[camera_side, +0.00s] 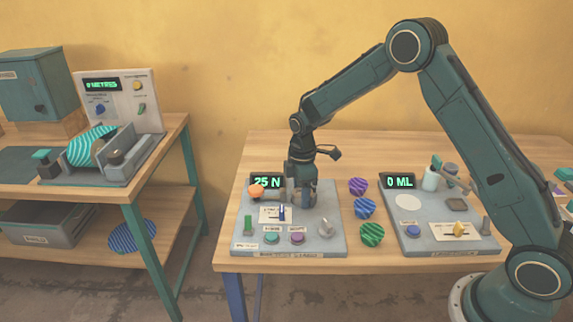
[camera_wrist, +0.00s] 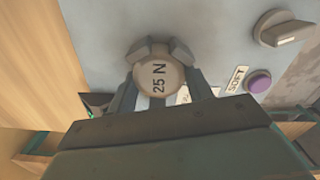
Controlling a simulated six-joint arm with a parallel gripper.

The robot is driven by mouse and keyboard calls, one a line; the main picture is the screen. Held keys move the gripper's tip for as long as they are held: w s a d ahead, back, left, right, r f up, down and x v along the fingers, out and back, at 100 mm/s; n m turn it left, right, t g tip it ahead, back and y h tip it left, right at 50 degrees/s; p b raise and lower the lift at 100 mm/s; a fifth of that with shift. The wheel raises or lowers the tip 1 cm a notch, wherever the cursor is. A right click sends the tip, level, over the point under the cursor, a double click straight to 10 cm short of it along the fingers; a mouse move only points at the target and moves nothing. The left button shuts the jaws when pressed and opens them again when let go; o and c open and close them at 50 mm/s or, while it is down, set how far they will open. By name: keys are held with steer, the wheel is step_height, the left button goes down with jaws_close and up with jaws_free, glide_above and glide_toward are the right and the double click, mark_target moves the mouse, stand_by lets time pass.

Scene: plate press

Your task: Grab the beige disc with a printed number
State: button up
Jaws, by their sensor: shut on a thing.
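The beige disc (camera_wrist: 160,78) shows in the wrist view with "25 N" printed on its face. My gripper (camera_wrist: 162,62) is shut on it, with the fingers around its rim. In the side view my gripper (camera_side: 301,196) points down over the left grey panel (camera_side: 330,247), beside the lit display reading "25 N" (camera_side: 267,181). The disc is hard to make out in the side view, behind the gripper's fingers. I cannot tell whether the disc touches the panel.
A second panel (camera_side: 450,246) reads "0 ML".

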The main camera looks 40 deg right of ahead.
steer(key=shift+r, duration=0.1)
step_height(320, 180, up, 20)
stand_by(0.7)
stand_by(0.5)
